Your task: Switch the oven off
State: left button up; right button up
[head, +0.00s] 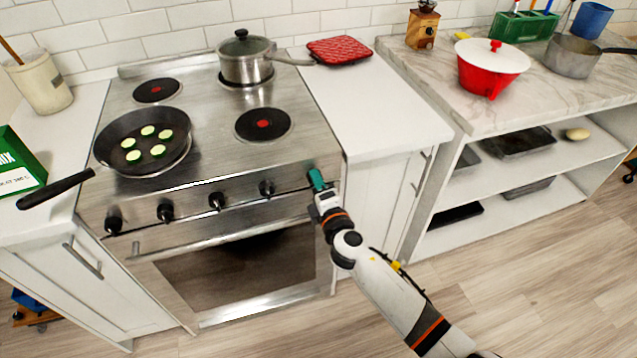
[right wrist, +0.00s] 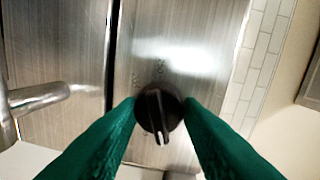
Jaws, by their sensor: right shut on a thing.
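The oven (head: 240,268) is a steel range with a closed glass door and a row of black knobs along its front panel. My right gripper (head: 316,180), with green fingers, is at the right end of that row and covers the knob there in the head view. In the right wrist view, the green fingers (right wrist: 161,117) are shut on a round black knob (right wrist: 155,106), one on each side. The knob's pale pointer line points toward the bottom of that view. My left gripper is not in view.
On the hob stand a pan (head: 120,146) with cucumber-like slices and a lidded pot (head: 243,66). The oven's bar handle (right wrist: 40,97) is left of the knob in the right wrist view.

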jog(key=n, duration=0.3)
jog(key=shift+n, duration=0.3)
jog(key=n+p, duration=0.1)
jog(key=n, duration=0.2)
jog(key=shift+a+h, duration=0.1)
jog(key=shift+h, duration=0.2)
jog(key=n+p, duration=0.1)
jog(key=n, duration=0.5)
jog(key=shift+f+n+t, duration=0.1)
jog(key=shift+n+t, duration=0.2)
jog(key=shift+t, duration=0.1)
jog(key=o, duration=1)
jog(key=shift+s, duration=0.1)
jog(key=v, duration=1.2)
jog(key=shift+a, duration=0.1)
